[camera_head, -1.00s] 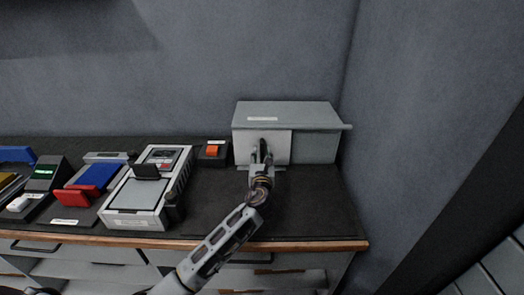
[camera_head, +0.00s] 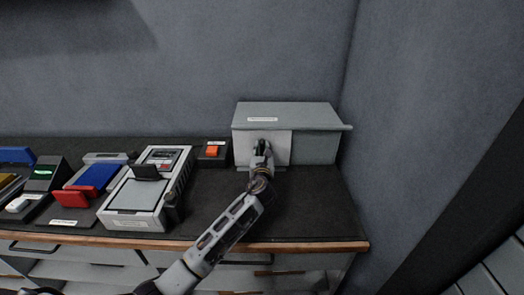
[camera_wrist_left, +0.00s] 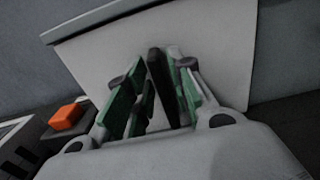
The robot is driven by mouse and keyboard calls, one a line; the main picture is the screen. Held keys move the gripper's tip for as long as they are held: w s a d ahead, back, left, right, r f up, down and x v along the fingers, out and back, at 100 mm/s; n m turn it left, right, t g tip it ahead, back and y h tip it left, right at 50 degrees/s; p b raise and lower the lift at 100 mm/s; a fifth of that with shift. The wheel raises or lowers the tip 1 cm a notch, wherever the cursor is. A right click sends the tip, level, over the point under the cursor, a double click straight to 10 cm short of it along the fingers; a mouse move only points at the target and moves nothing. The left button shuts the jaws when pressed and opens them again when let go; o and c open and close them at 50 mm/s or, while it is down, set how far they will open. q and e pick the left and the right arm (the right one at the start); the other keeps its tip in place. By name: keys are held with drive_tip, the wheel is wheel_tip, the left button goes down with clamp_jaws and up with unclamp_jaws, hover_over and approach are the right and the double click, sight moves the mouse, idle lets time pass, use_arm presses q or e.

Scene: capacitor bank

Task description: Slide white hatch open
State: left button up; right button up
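The white hatch (camera_head: 279,147) is a pale flat panel on the left part of the front of a grey box (camera_head: 315,149). It covers that part of the front and also fills the middle of the left wrist view (camera_wrist_left: 215,45). A dark upright handle (camera_wrist_left: 160,85) stands out from the hatch. My left gripper (camera_head: 262,147) is at the hatch front. Its green-padded fingers (camera_wrist_left: 156,85) are drawn in on both sides of the handle and look shut on it. The fingertips partly hide the handle in the head view. My right gripper is out of view.
A small dark box with an orange button (camera_head: 211,151) stands left of the grey box. A grey device with a screen (camera_head: 140,195) and blue and red parts (camera_head: 97,177) lie further left. The dark bench top (camera_head: 310,210) is clear at the front right. A wall rises at the right.

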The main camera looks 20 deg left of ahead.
use_arm(q)
clamp_jaws()
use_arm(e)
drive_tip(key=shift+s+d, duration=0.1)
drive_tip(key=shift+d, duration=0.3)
use_arm(q)
drive_tip(key=shift+d, duration=0.1)
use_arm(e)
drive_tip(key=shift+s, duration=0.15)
